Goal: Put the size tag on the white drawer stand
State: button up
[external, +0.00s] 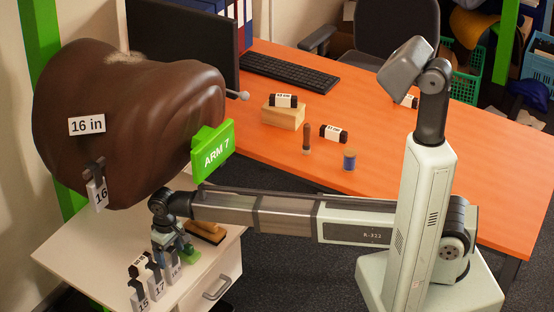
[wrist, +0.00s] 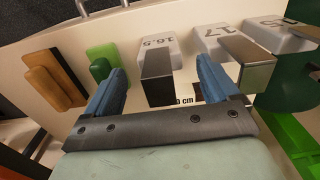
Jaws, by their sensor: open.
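The white drawer stand (external: 215,262) stands at the lower left below the brown saddle (external: 140,100). A white size tag marked 16 (external: 97,194) with a dark clip hangs on the saddle's lower left. On the stand, several similar tags stand in a row; the wrist view shows one marked 16.5 (wrist: 165,40), one marked 17 (wrist: 212,43) and another at the right (wrist: 275,35). My gripper (external: 177,255) is low over the stand. In the wrist view its blue fingers (wrist: 160,82) are apart, with the 16.5 tag's dark clip showing between them; nothing is visibly gripped.
A brown brush (external: 207,231) and a green block (wrist: 103,60) lie near my gripper. A black-and-white roll (external: 140,266) is by the tags. A green ARM 7 sign (external: 213,152) hangs above my arm. The orange desk (external: 400,155) holds small items and a keyboard (external: 290,71).

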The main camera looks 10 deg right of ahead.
notch_tip(320, 180, up, 4)
jog(key=shift+r, duration=0.1)
